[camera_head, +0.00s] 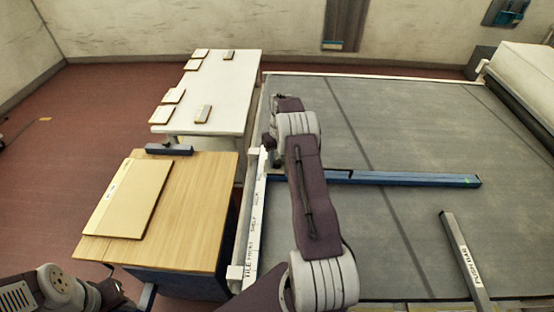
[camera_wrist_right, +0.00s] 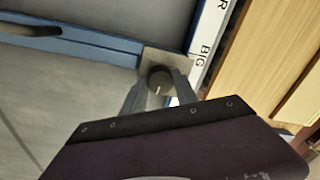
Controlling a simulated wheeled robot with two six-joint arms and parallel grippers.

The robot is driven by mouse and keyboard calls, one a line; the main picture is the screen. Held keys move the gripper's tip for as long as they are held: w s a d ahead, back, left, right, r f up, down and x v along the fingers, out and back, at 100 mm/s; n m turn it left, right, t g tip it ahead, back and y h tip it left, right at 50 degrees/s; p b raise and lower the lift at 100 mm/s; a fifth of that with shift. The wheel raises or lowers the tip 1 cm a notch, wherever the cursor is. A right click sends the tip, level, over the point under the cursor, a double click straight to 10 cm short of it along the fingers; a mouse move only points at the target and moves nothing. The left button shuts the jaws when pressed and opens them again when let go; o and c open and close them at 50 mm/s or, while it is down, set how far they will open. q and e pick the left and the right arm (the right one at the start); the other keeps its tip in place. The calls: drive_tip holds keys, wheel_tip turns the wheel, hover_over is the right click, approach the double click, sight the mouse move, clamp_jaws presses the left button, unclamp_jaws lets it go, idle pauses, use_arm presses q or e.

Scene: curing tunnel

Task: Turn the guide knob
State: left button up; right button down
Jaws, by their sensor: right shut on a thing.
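The guide knob (camera_wrist_right: 160,79) is a dark round knob with a light mark, on a grey square block (camera_wrist_right: 151,58) at the end of the blue guide bar (camera_wrist_right: 85,42). In the head view the guide bar (camera_head: 405,179) lies across the grey belt; my right arm hides the knob there. My right gripper (camera_wrist_right: 160,88) has one finger on each side of the knob and is shut on it. In the head view the right gripper (camera_head: 268,143) is at the belt's left edge, mostly hidden. My left arm shows at the bottom left; its fingers cannot be made out.
A white lettered rail (camera_head: 255,215) runs along the belt's left edge. A wooden table (camera_head: 195,205) with a pale board (camera_head: 130,198) stands left of it. A white table (camera_head: 230,95) behind holds several small tiles. A push bar (camera_head: 466,262) lies at right on the belt (camera_head: 400,120).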

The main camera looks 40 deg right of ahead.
sight(278, 161)
idle(0.4)
drive_tip(key=c, duration=0.9)
unclamp_jaws()
drive_tip(key=shift+a, duration=0.1)
drive_tip(key=shift+c, duration=0.2)
drive_tip(key=shift+s, duration=0.1)
wheel_tip(278, 161, up, 9)
drive_tip(key=b, duration=0.1)
drive_tip(key=shift+d, duration=0.2)
drive_tip(key=shift+s+r, duration=0.1)
